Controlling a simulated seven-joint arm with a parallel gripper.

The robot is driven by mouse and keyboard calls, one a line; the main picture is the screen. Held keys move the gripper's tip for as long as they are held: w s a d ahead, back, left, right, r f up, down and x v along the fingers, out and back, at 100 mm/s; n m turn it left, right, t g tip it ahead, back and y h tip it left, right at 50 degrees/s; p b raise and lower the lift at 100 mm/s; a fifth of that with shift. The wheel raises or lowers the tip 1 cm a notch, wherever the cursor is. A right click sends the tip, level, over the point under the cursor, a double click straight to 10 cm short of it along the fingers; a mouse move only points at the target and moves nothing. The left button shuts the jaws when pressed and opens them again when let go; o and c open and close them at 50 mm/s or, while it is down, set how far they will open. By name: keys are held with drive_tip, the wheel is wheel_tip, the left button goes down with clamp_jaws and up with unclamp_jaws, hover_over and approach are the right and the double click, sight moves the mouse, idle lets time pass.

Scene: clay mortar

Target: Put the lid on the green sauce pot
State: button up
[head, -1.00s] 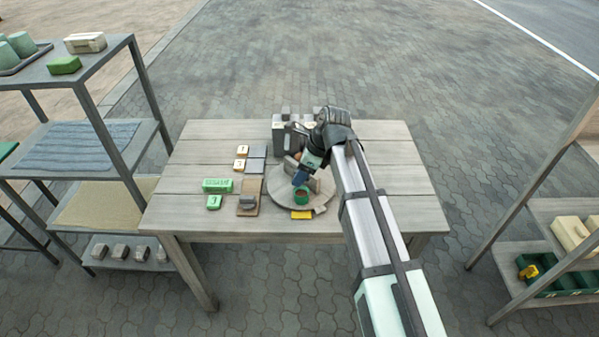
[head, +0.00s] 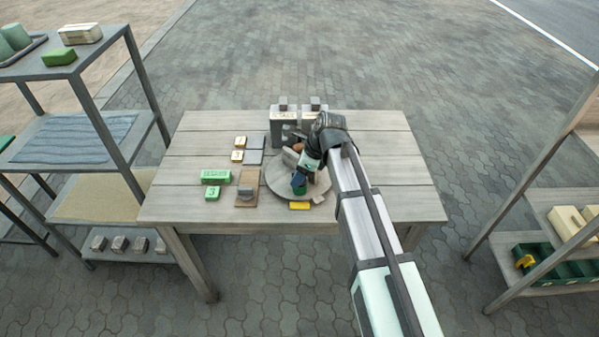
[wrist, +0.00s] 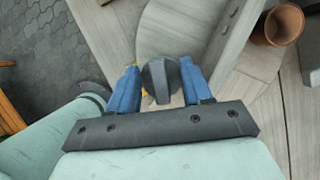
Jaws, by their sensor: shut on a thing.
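The green sauce pot (head: 303,191) stands near the front of a round, divided wooden tray (head: 286,196) on the table. My gripper (wrist: 160,84) is shut on the dark grey lid (wrist: 157,72), with its blue fingers on either side of it. In the head view my gripper (head: 299,181) is right over the pot and covers its top. The wrist view shows the lid from above, and the pot is hidden beneath it. I cannot tell whether the lid rests on the rim.
Green blocks (head: 215,177) and a brown board (head: 248,200) lie to the left. Grey canisters (head: 284,118) stand behind. The table's right side is clear.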

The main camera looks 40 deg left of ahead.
drive_tip(key=shift+f, duration=0.5)
idle(1.2)
drive_tip(key=o, duration=1.1)
drive_tip(key=shift+o, duration=0.4)
drive_tip(key=o, duration=0.3)
drive_tip(key=shift+r, duration=0.1)
drive_tip(key=shift+r, duration=3.45)
